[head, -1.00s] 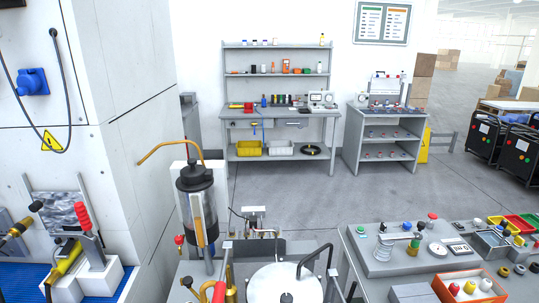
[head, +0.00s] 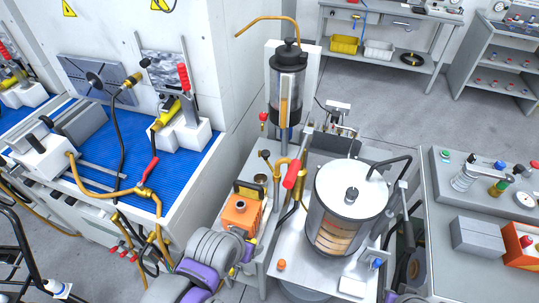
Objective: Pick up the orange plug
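A small orange plug-like piece (head: 281,264) stands on the light metal bench top, at the lower middle of the head view, just left of the base of the round steel vessel (head: 347,215). It is small, and its detail is hard to make out. Part of my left arm, grey and purple, shows at the bottom left of centre, left of the orange piece and apart from it. I cannot make out gripper fingers on it. Only a sliver of my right arm shows at the bottom edge. Neither gripper can be seen.
An orange box-shaped unit (head: 240,213) stands left of the vessel, near a red-handled lever (head: 292,176). A clear cylinder with a black cap (head: 287,85) rises behind. A blue work surface (head: 100,150) with hoses lies left. A grey table (head: 450,220) stands right.

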